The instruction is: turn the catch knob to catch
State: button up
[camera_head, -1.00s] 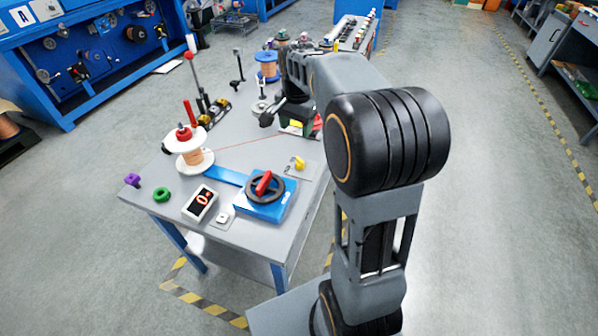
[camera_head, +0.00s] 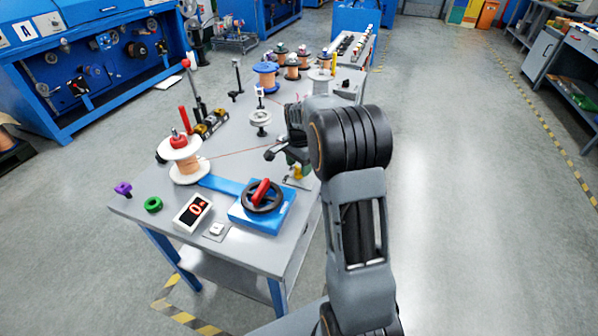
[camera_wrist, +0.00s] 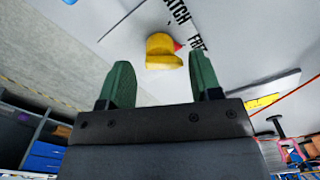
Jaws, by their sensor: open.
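The catch knob (camera_wrist: 163,50) is yellow with a red pointer tip and sits on a pale plate (camera_wrist: 215,70) in the wrist view. Beside it the plate carries black lettering, partly cut off, reading "ATCH" and "FR". The red tip points toward the side with the lettering, between the two words. The knob also shows in the head view (camera_head: 297,172), beside my arm. My gripper (camera_wrist: 160,78) is open, with its green fingers on either side below the knob in the picture. The knob lies just beyond the fingertips and nothing is between them.
A blue winder with a black handwheel (camera_head: 262,197), a counter display (camera_head: 193,212) and a wire spool (camera_head: 186,160) stand on the table. A thin wire runs from the spool toward my gripper's area. A small pulley (camera_head: 260,119) stands farther back.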

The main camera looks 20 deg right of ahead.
jog(key=shift+f, duration=1.2)
jog(key=shift+c, duration=0.5)
jog(key=c, duration=0.7)
jog(key=shift+o, duration=0.2)
